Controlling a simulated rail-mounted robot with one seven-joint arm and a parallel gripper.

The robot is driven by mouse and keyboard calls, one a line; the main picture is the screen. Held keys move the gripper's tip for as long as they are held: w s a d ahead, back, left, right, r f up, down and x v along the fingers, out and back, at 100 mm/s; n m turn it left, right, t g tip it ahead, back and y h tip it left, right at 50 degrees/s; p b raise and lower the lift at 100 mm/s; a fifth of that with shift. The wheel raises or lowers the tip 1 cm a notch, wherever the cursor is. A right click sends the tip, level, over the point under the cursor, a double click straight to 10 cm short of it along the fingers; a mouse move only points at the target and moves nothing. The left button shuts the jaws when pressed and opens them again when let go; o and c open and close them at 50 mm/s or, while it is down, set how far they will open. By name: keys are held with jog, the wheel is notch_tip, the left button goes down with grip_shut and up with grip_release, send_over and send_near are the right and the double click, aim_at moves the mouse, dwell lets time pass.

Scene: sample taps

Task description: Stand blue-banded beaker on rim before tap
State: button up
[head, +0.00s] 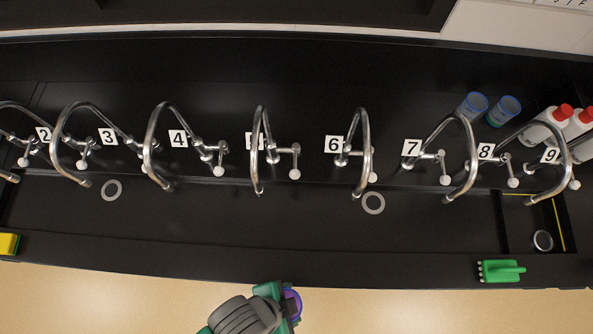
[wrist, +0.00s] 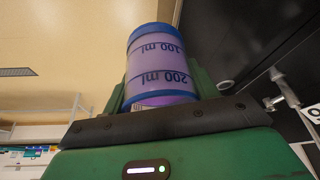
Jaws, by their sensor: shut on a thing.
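The blue-banded beaker (wrist: 160,62) is a clear purple-tinted cylinder with blue bands at both ends. Its 100 ml and 200 ml marks read upside down in the wrist view. My gripper (wrist: 162,88) is shut on it, with a green finger on each side. In the head view my gripper (head: 284,302) is at the bottom centre, over the beige floor in front of the trough. Only a small blue-purple part of the beaker (head: 294,304) shows there. Curved metal taps, among them tap 5 (head: 260,150) and tap 6 (head: 365,150), line the black trough. The black front rim (head: 300,262) is bare near my gripper.
A green brush (head: 500,271) lies on the rim at right, and a yellow sponge (head: 8,244) at far left. Two blue-rimmed containers (head: 472,106) and red-capped white bottles (head: 545,125) stand at back right. A basin with a drain (head: 543,240) is at right.

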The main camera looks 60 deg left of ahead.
dwell(0.3)
jog(key=w, duration=0.5)
jog(key=w+d+f, duration=0.1)
jog(key=w, duration=1)
jog(key=shift+d+f, duration=0.25)
jog(key=shift+f, duration=1.8)
jog(key=o, duration=1.2)
jog(key=shift+f, duration=0.1)
jog(key=p+v, duration=0.1)
jog(key=v, duration=1.1)
jog(key=shift+p, duration=0.4)
